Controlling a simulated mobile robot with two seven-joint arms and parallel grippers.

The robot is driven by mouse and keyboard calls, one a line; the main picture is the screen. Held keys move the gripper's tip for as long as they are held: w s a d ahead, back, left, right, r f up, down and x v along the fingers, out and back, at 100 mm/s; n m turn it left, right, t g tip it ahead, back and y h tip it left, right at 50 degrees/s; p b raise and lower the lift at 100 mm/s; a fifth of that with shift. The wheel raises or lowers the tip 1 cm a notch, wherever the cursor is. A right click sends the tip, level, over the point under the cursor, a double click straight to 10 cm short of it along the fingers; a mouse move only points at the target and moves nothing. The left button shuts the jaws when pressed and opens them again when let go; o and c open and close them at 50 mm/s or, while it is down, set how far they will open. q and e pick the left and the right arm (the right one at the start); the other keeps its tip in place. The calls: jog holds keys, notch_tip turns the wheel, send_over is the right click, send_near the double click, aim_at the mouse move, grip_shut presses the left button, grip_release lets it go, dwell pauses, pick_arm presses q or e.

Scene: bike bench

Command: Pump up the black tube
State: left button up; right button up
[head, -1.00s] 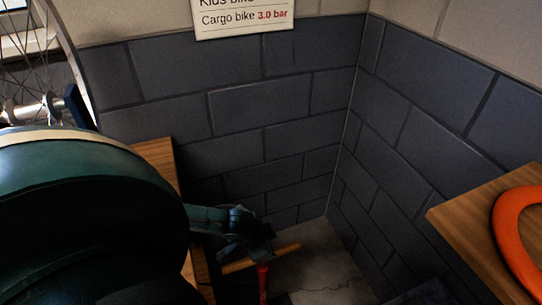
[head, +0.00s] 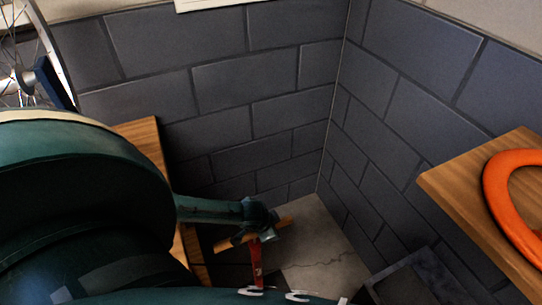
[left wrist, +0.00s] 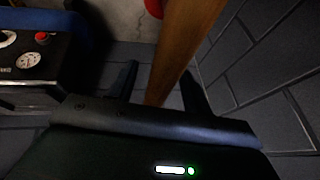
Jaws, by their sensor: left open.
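A pump shows in the head view, with a wooden crossbar handle (head: 282,224) on a red shaft (head: 255,265) above the floor. My left gripper (head: 257,228) is at this handle, reaching down from the left. In the left wrist view the wooden handle (left wrist: 185,45) runs between the two dark fingers of my left gripper (left wrist: 163,85), which are apart. I cannot tell whether a finger touches it. A bit of red (left wrist: 153,8) shows at the top. The black tube is not visible. My right gripper is not in view.
An orange ring-shaped tube (head: 490,195) lies on a wooden shelf (head: 450,190) at right. A dark box-like object (head: 415,278) stands lower right. A wooden bench edge (head: 140,135) and a spoked wheel (head: 22,75) are at left.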

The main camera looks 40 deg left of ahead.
pick_arm(q)
jog(key=shift+c, duration=0.4)
jog(key=c, duration=0.3)
grip_shut()
